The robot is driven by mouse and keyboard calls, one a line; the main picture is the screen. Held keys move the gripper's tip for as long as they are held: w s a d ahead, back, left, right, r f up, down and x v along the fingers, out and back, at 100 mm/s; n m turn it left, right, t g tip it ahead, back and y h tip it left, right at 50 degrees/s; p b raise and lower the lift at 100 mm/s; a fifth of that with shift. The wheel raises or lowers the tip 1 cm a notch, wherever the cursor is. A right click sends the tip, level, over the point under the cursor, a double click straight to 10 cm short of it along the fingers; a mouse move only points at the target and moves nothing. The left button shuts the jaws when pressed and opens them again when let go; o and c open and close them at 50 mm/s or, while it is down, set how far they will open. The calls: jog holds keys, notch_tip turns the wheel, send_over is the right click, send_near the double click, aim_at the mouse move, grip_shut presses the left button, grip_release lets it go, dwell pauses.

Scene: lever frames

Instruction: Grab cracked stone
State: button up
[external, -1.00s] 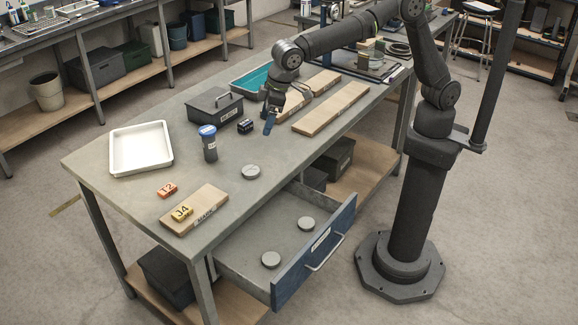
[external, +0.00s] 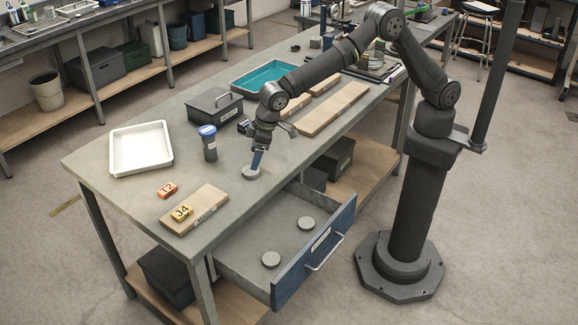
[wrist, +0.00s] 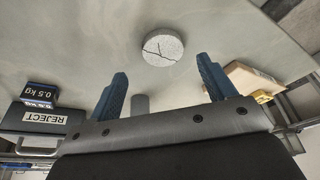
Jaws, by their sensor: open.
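The cracked stone is a round grey disc (external: 249,174) lying flat on the bench, to the right of the blue-lidded jar. In the wrist view the stone (wrist: 162,47) shows dark branching cracks across its top. My gripper (external: 257,162) points down over the stone, and its blue fingers partly cover it in the external view. In the wrist view my gripper (wrist: 162,75) is open, with the stone beyond the fingertips and nothing between them. I cannot tell the exact height above the stone.
The blue-lidded jar (external: 209,145), REJECT box (external: 215,106) and white tray (external: 141,148) stand left and behind. A wooden board (external: 194,209) carries a yellow J4 block (external: 181,212). The open drawer (external: 284,222) holds two plain grey discs (external: 306,223) (external: 271,259). Bench around the stone is clear.

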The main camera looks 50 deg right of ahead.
aim_at(251, 172)
jog(key=x, duration=0.4)
jog(key=shift+s+a+f, duration=0.15)
jog(key=shift+f, duration=0.2)
jog(key=c, duration=1.1)
jog(key=shift+r, duration=0.1)
